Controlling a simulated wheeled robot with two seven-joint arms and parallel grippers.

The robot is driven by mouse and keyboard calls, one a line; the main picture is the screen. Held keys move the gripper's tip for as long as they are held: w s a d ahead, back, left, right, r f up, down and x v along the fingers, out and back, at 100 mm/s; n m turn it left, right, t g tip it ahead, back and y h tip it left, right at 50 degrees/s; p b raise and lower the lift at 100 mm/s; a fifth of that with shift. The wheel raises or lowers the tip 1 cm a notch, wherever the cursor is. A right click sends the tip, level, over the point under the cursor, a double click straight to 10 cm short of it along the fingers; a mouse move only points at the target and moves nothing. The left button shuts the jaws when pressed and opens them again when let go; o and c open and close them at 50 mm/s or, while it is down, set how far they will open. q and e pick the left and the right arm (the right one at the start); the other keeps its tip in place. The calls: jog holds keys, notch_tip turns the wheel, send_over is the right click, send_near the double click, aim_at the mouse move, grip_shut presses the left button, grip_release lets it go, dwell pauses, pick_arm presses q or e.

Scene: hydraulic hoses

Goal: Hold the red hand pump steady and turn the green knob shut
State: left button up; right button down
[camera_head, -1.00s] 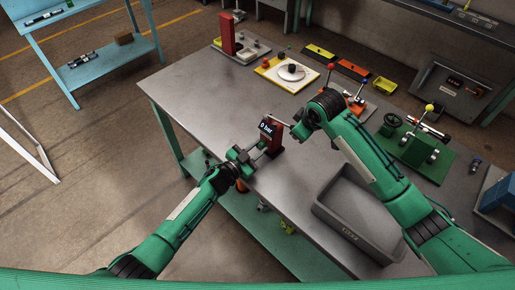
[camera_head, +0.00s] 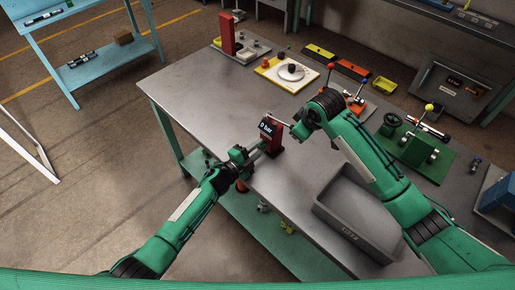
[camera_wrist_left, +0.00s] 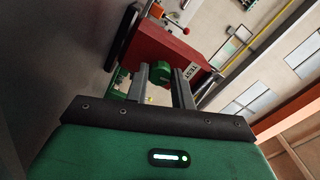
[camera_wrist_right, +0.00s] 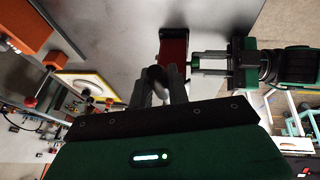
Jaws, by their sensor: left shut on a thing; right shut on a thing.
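The red hand pump (camera_head: 271,139) stands at the table's near left edge, its display reading "0 bar". In the left wrist view, the red pump body (camera_wrist_left: 165,45) lies beyond the fingers, with a "TEST" label. My left gripper (camera_head: 256,149) is shut on the green knob (camera_wrist_left: 160,72) at the pump's side. The knob is hidden in the head view. My right gripper (camera_wrist_right: 155,90) is shut on a dark rounded part (camera_wrist_right: 155,74) beside the red pump (camera_wrist_right: 173,48). I cannot tell exactly how that part joins the pump.
A grey bin (camera_head: 330,211) stands at the near edge, right of the pump. The table's left middle is clear.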

pick_arm(q)
jog(key=shift+m, duration=0.9)
jog(key=o, duration=1)
jog(key=v, duration=1.2)
pick_arm(e)
jog(key=c, duration=1.3)
grip_release()
